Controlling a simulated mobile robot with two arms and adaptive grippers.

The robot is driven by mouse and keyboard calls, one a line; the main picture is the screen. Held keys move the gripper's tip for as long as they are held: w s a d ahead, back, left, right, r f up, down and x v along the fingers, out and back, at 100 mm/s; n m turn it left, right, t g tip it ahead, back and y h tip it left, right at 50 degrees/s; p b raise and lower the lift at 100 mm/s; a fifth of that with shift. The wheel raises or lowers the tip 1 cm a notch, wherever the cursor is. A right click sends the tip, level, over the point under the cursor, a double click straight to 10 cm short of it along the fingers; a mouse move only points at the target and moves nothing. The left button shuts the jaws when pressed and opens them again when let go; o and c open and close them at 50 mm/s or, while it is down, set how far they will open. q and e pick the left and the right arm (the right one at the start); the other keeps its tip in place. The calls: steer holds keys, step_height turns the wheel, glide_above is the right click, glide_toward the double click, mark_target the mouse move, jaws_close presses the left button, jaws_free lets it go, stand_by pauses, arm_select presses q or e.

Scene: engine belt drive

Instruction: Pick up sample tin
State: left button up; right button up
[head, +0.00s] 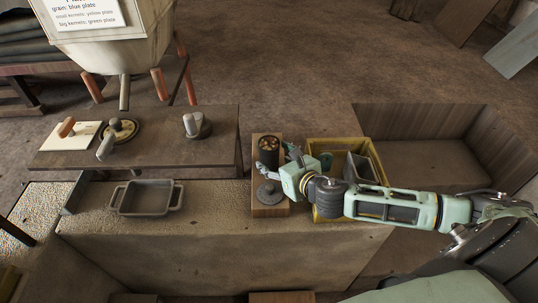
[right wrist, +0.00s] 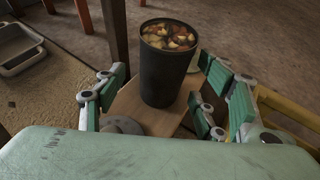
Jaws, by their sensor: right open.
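The sample tin is a dark, tall cylinder (head: 268,151) filled with brown and yellow kernels. It stands upright on a small wooden board (head: 270,209) on the bench. In the right wrist view the tin (right wrist: 166,70) stands between the fingers of my right gripper (right wrist: 165,97). The fingers are spread with gaps to the tin on both sides. In the head view my right gripper (head: 277,172) is just in front of the tin and hides its lower part. My left gripper is not in view.
A dark round lid-like piece (head: 269,194) lies on the board's near end. A yellow crate (head: 372,155) stands right of the board, partly under my right arm. A grey tray (head: 146,198) sits at left on the bench. A hopper (head: 115,45) stands behind the dark table (head: 165,150).

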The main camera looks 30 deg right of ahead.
mark_target(275, 159)
steer(key=x, duration=0.4)
steer(key=shift+s+d+f, duration=0.1)
steer(key=shift+d, duration=0.15)
steer(key=shift+w+f, duration=0.2)
steer(key=shift+w, duration=0.2)
steer(key=c, duration=0.9)
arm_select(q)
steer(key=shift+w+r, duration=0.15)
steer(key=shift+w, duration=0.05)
arm_select(e)
steer(key=c, duration=0.6)
